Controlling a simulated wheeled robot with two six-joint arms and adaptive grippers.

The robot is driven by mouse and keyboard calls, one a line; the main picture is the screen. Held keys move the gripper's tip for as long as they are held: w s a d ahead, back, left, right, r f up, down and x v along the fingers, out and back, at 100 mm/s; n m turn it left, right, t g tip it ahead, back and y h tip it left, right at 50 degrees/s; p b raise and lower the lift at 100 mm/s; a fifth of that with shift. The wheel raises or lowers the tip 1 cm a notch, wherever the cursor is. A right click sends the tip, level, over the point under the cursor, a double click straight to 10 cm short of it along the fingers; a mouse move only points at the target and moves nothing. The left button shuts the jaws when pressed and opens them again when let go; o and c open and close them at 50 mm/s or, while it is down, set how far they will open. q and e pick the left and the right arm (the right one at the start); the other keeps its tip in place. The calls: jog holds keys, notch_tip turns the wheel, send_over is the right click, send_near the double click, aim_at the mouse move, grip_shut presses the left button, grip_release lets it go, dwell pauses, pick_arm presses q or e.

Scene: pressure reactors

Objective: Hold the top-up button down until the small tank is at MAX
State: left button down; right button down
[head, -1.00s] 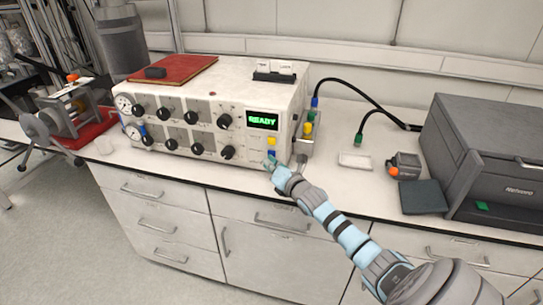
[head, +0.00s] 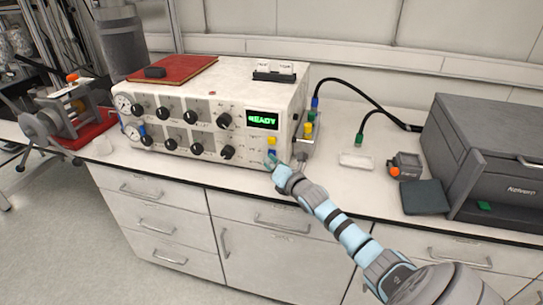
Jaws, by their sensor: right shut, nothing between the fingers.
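A white control unit (head: 180,98) with black knobs, gauges and a green READY display (head: 262,120) stands on the bench. Below the display are a yellow button (head: 272,140) and a blue button (head: 272,153). Which of them is the top-up button I cannot read. My right gripper (head: 270,164) is shut and empty, its tip at the front panel just below the blue button; whether it touches I cannot tell. A small fitting with a yellow cap (head: 308,129) is at the unit's right side. No tank level or MAX mark is readable. My left gripper is not in view.
A red book (head: 172,69) lies on the unit. A clamp-like apparatus (head: 65,115) stands at left. Black hoses arch behind.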

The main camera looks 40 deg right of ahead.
dwell(0.3)
dwell(0.5)
jog(key=shift+s+a+r+p, duration=0.15)
jog(key=shift+a+p, duration=0.05)
jog(key=shift+p, duration=0.45)
jog(key=shift+s+a+p, duration=0.3)
jog(key=shift+a+p, duration=0.15)
jog(key=shift+p, duration=0.2)
